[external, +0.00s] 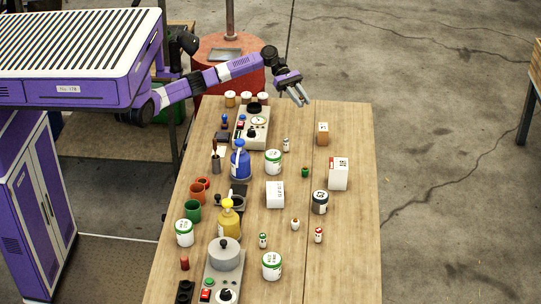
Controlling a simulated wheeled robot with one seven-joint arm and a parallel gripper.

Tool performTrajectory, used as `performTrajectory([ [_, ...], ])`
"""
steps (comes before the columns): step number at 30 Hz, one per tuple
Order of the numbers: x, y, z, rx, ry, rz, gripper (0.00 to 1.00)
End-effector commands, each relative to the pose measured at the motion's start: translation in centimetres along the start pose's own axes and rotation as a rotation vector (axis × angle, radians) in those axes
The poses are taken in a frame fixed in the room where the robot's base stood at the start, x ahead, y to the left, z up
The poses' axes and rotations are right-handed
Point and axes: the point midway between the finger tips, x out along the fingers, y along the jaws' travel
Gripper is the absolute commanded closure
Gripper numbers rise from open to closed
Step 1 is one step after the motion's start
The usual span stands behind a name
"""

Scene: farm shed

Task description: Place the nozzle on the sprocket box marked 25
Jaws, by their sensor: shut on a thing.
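My gripper (302,100) is over the far end of the wooden table, pointing down and to the right. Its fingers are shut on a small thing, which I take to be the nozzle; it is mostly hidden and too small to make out. Three boxes stand on the table: a white one with a red mark (338,174) at the right, a plain white one (275,195) near the middle, and a small brown one (322,134) at the back right. The markings are too small to read, so I cannot tell which is marked 25. My gripper is behind all three, apart from them.
A blue jug (240,160), a yellow bottle (229,220) and two scales (252,130) (224,275) crowd the left. The right table edge is mostly clear.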

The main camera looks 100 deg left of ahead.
Motion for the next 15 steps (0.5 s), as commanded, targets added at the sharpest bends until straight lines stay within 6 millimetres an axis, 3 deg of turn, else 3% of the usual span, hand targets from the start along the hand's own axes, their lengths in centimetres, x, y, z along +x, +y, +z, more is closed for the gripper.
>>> performTrajectory([
  [1, 0.2, -0.4, 2.2, 0.004, -0.003, -0.014, 1.00],
  [15, 4.7, -1.3, 10.6, -0.022, -0.005, 0.049, 1.00],
])
